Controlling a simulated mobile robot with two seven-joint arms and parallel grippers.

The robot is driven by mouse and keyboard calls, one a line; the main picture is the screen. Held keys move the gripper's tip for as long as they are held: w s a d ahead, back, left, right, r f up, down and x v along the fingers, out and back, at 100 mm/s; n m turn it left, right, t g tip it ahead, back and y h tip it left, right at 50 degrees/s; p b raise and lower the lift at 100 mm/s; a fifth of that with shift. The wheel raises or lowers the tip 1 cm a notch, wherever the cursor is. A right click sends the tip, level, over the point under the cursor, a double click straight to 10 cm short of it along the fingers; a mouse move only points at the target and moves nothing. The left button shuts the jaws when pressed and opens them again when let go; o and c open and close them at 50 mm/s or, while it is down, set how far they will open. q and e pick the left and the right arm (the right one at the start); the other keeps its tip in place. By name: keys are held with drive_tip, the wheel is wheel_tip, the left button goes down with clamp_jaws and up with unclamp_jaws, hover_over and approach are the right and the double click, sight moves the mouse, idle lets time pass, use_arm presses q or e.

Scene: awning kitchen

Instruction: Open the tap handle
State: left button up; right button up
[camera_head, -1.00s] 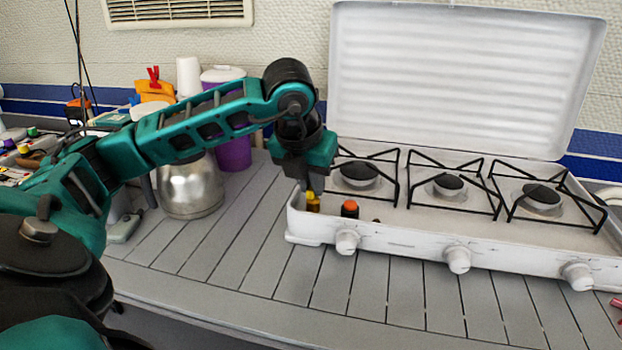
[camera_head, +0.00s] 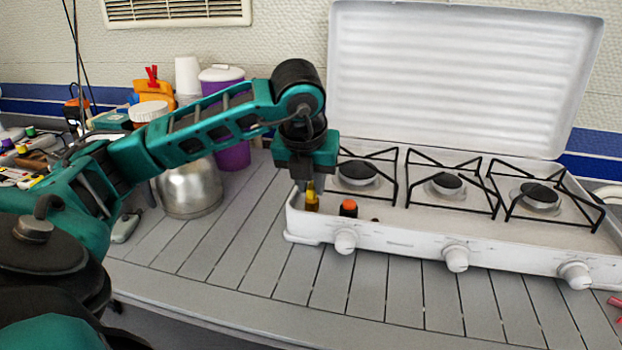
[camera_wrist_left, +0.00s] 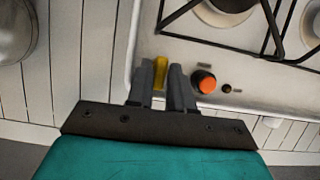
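The yellow tap handle (camera_head: 312,203) stands upright at the left end of the white stove. My left gripper (camera_head: 309,186) is right above it, fingers pointing down. In the left wrist view, the yellow handle (camera_wrist_left: 160,73) fills the narrow gap between the two grey fingers (camera_wrist_left: 161,88), which look shut on it. The fingers hide part of its sides. My right gripper is not in view.
An orange-topped knob (camera_head: 348,208) stands just right of the handle. The stove (camera_head: 400,240) has black grates, front knobs and a raised lid (camera_head: 460,75). A metal kettle (camera_head: 190,190) stands to the left. The slatted counter in front is clear.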

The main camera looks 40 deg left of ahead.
use_arm(q)
drive_tip(key=o, duration=0.3)
